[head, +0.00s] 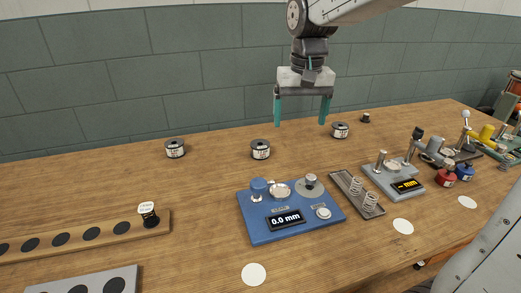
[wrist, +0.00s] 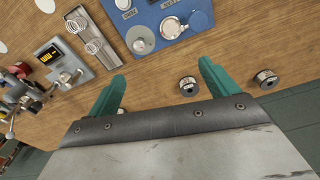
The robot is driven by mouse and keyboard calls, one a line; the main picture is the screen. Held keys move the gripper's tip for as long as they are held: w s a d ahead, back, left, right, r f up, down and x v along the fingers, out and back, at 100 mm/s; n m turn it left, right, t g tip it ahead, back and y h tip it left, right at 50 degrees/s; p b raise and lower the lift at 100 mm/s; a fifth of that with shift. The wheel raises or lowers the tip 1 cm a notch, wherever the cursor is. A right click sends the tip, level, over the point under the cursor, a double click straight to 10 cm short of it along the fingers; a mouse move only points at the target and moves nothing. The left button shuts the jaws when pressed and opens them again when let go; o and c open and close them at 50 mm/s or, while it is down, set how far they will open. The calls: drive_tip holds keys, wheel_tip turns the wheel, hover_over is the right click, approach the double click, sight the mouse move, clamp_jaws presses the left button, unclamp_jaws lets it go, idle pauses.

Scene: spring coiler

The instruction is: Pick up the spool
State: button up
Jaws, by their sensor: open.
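Three dark spools with pale labels stand on the wooden table: a left one (head: 175,148), a middle one (head: 260,149) and a right one (head: 340,130). The task does not say which spool is meant. My gripper (head: 302,118) is open and empty, its teal fingers pointing down above the table, between the middle and right spools in the head view. In the wrist view, the middle spool (wrist: 188,86) lies just left of the right finger and the left spool (wrist: 267,80) lies right of it. The right spool is mostly hidden there, near the left finger.
A blue device (head: 262,228) reading 0.0 mm stands in front, beside a tray with springs (head: 343,182) and a grey device (head: 388,185). A wooden rack (head: 110,233) holds a small black item at left. A wall (head: 110,100) stands behind the table.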

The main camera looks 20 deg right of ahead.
drive_tip(key=w+f, duration=0.4)
drive_tip(key=w, duration=0.6)
drive_tip(key=m, duration=0.2)
hover_over(260, 145)
drive_tip(key=s, duration=0.1)
drive_tip(key=shift+g, duration=0.4)
wheel_tip(260, 145, down, 14)
drive_tip(key=shift+s+a+f, duration=0.1)
drive_tip(key=shift+a, duration=0.05)
wheel_tip(260, 145, down, 5)
drive_tip(key=shift+f, duration=0.2)
drive_tip(key=shift+r, duration=0.1)
drive_tip(key=c, duration=1.3)
